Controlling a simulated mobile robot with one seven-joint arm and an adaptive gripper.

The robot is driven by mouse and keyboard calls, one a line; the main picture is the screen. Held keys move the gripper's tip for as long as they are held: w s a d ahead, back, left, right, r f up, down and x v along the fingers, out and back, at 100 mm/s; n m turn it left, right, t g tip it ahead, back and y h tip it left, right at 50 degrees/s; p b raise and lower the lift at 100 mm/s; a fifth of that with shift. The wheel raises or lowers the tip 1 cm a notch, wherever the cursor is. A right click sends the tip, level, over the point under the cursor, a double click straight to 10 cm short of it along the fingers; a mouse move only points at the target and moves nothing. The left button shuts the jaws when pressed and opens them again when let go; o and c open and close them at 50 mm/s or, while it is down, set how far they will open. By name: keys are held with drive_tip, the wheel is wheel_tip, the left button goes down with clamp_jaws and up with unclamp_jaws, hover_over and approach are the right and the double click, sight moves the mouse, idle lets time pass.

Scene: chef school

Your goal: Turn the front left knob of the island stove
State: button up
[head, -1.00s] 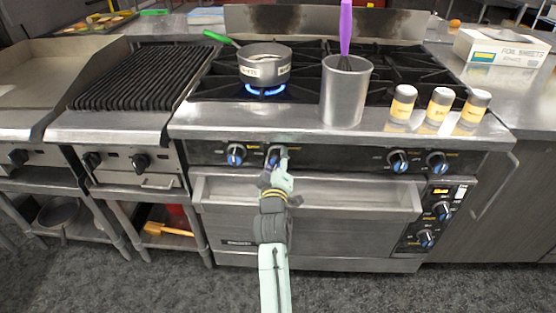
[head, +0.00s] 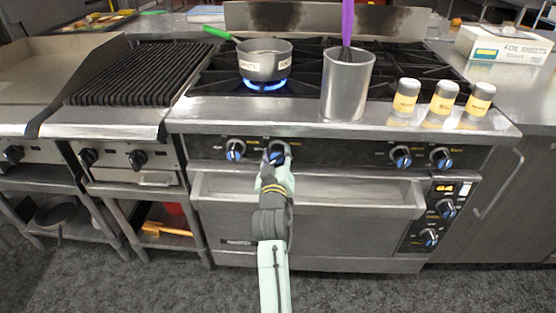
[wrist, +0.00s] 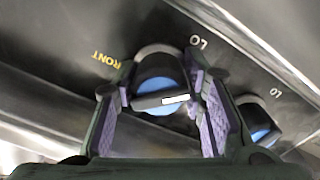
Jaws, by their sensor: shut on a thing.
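The island stove (head: 340,128) has a dark front panel with several blue-trimmed knobs. My gripper (head: 276,160) is at the second knob from the left (head: 280,147). In the wrist view this knob (wrist: 160,86) sits between my two purple-padded fingers, gripped. Partly cut-off lettering beside it reads "RONT", and "LO" shows on the other side. The leftmost knob (head: 235,150) is free. A further knob (wrist: 262,122) shows outside my right finger in the wrist view. The knob's pointer angle is hard to read in the head view.
A pot (head: 264,63) with a green handle stands over a lit blue flame (head: 264,86). A metal canister (head: 346,92) with a purple-handled whisk and several shakers (head: 441,102) stand along the stove's front. A drawer-like ledge (head: 350,199) projects below the knobs.

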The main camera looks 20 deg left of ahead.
drive_tip(key=m+b, duration=0.1)
drive_tip(key=m, duration=0.2)
drive_tip(key=shift+f+m+b, duration=0.15)
drive_tip(key=shift+m+b, duration=0.25)
drive_tip(key=m+b, duration=0.1)
drive_tip(key=m, duration=0.2)
drive_tip(key=shift+a+m+b, duration=0.1)
drive_tip(key=shift+m+b, duration=0.2)
drive_tip(key=shift+b, duration=0.05)
drive_tip(key=m+b, duration=0.1)
drive_tip(key=m, duration=0.2)
drive_tip(key=shift+m+b, duration=0.3)
drive_tip(key=shift+m, duration=0.1)
drive_tip(key=m+b, duration=0.2)
drive_tip(key=m, duration=0.2)
drive_tip(key=shift+s+a, duration=0.1)
drive_tip(key=m+b, duration=0.2)
drive_tip(key=m, duration=0.3)
drive_tip(key=shift+m, duration=0.4)
drive_tip(key=m+b, duration=0.1)
drive_tip(key=m, duration=0.2)
drive_tip(key=m+b, duration=0.1)
drive_tip(key=m, duration=0.1)
drive_tip(key=shift+r+m+b, duration=0.3)
drive_tip(key=shift+r, duration=0.05)
